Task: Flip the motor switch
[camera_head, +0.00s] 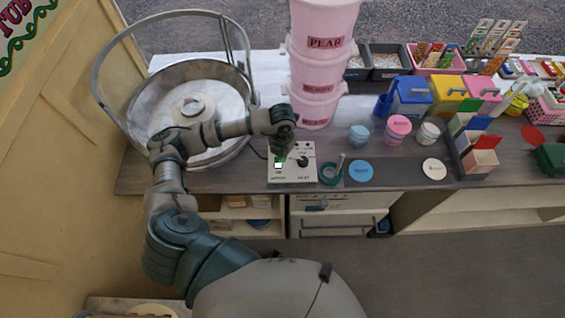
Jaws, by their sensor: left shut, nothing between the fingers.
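A pale control box (308,173) stands on the counter just right of the big metal bowl. On its left side is a small switch with a white face (277,166), which I take for the motor switch; its exact position is too small to tell. A round black knob (303,161) is on the box's right half. My left gripper (281,154) is shut and empty, pointing down at the switch from behind. Its fingertips are at or just above the switch; I cannot tell whether they touch. My right gripper is out of view.
The round metal bowl (146,119) with a raised hoop lies under my left forearm. Stacked pink PEAR tubs (318,73) stand close behind the box. A dark teal ring (326,174) is at its right, beside blue (361,171) and cream (434,168) discs on a dark mat.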

